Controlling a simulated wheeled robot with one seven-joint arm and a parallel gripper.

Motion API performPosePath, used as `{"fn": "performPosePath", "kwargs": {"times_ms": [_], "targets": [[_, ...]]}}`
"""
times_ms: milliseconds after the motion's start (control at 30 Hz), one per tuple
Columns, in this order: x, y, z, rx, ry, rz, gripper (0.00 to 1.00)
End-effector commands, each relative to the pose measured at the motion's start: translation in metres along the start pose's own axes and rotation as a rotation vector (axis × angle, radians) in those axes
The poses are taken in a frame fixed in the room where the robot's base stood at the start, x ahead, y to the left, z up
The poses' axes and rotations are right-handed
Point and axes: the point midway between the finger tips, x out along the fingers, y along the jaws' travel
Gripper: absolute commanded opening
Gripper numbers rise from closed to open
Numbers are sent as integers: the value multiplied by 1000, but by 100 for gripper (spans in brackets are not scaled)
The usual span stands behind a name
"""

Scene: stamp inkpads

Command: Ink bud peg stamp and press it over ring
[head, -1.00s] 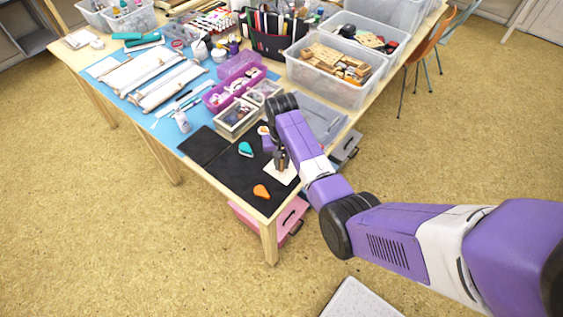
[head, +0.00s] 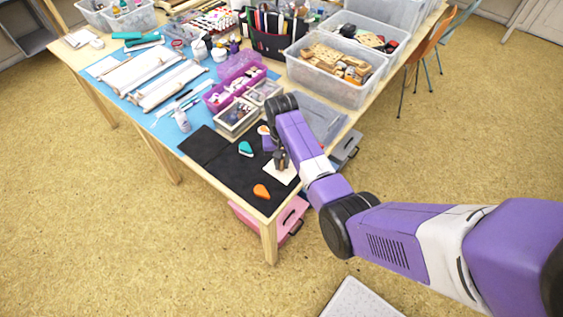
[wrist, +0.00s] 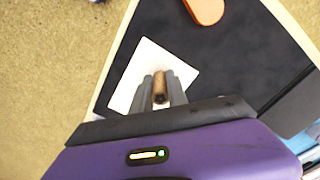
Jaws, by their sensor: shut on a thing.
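My gripper (head: 281,160) is over the front right corner of the table's black mat, pointing down at a cream card (head: 280,171). In the wrist view my gripper (wrist: 161,90) is shut on a small brown wooden peg stamp (wrist: 160,86), with the cream card (wrist: 146,60) below it. The stamp's lower face and any ring on the card are hidden, and I cannot tell if the stamp touches the card. An orange drop-shaped inkpad (head: 261,191) lies near the front corner, also in the wrist view (wrist: 205,8). A teal drop-shaped inkpad (head: 246,149) lies further back.
The black mat (head: 225,172) is clear between the inkpads. A small wooden box (head: 236,118) and a purple case (head: 222,99) stand behind. A clear bin of wooden blocks (head: 330,82) is at the back right. The table edge is close to the card.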

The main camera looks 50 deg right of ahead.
Motion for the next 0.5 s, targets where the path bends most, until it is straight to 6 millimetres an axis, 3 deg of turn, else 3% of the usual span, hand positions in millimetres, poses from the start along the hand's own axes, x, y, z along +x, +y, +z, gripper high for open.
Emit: {"fn": "performPosePath", "kwargs": {"times_ms": [500], "targets": [[-12,0,0,0,-1,0,0]]}}
